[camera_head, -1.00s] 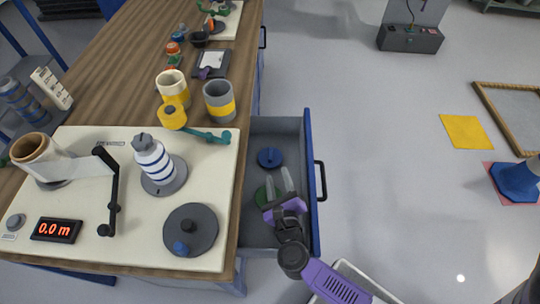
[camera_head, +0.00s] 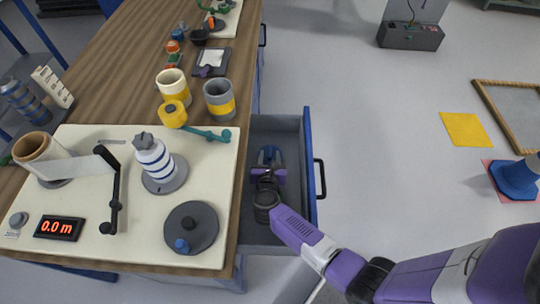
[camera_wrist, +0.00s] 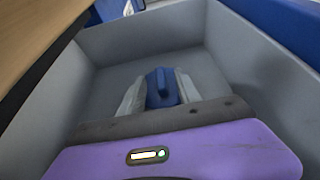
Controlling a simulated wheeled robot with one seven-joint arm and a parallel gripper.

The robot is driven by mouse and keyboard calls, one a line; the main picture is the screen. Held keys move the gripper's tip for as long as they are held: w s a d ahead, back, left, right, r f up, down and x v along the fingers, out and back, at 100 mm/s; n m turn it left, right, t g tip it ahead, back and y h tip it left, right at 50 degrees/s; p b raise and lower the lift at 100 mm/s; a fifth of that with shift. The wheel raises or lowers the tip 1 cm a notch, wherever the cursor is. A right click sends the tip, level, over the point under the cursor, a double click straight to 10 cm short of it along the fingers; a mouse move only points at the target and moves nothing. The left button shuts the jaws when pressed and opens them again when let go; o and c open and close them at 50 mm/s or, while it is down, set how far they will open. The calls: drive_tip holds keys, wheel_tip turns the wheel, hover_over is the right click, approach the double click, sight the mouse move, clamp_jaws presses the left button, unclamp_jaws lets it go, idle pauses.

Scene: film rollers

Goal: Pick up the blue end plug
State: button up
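The blue end plug (camera_wrist: 161,90), a disc with a raised grip bar, lies in the open grey drawer (camera_head: 262,126). In the wrist view it shows between the two pale fingers of my gripper (camera_wrist: 160,82). In the head view my gripper (camera_head: 270,158) reaches down into the drawer and covers most of the plug (camera_head: 270,150). The fingers are spread, one on each side of the grip bar. Whether they touch the plug's edge cannot be told.
The drawer's walls stand close around my gripper, and its blue front (camera_head: 309,160) is on the right. The wooden table (camera_head: 135,75) borders it on the left, with a cream board (camera_head: 100,258) and mugs. Open floor lies to the right.

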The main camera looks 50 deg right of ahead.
drive_tip(key=shift+w+d+f, duration=0.25)
drive_tip(key=shift+d, duration=0.15)
clamp_jaws()
